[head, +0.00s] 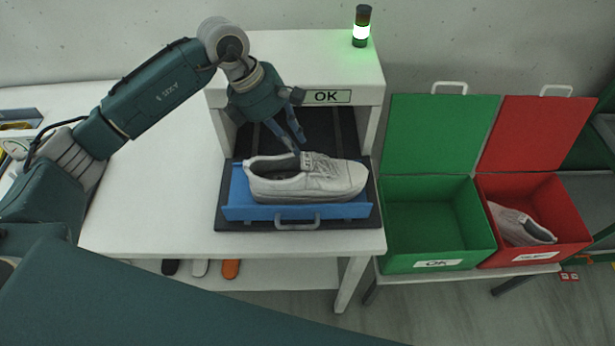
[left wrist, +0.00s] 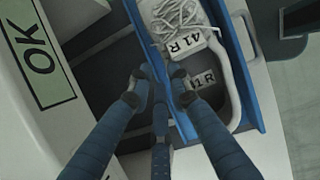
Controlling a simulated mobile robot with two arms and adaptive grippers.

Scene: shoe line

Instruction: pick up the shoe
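A light grey shoe (head: 335,183) lies sole down on the blue drawer tray (head: 240,204), toe to the right. In the left wrist view its laces, tongue tag and insole (left wrist: 204,82) show, both marked "41 R". My left gripper (head: 299,146) hangs just above and behind the shoe's opening, fingers pointing down. In the left wrist view my left gripper (left wrist: 160,76) has its fingertips apart with nothing between them, beside the tray's edge. I cannot tell whether a finger touches the shoe. My right gripper is not in view.
The white station (head: 310,68) with an "OK" display and green-lit lamp (head: 361,30) stands behind the drawer. To the right are an open, empty green box (head: 428,221) and an open red box (head: 543,211) holding another shoe (head: 520,226).

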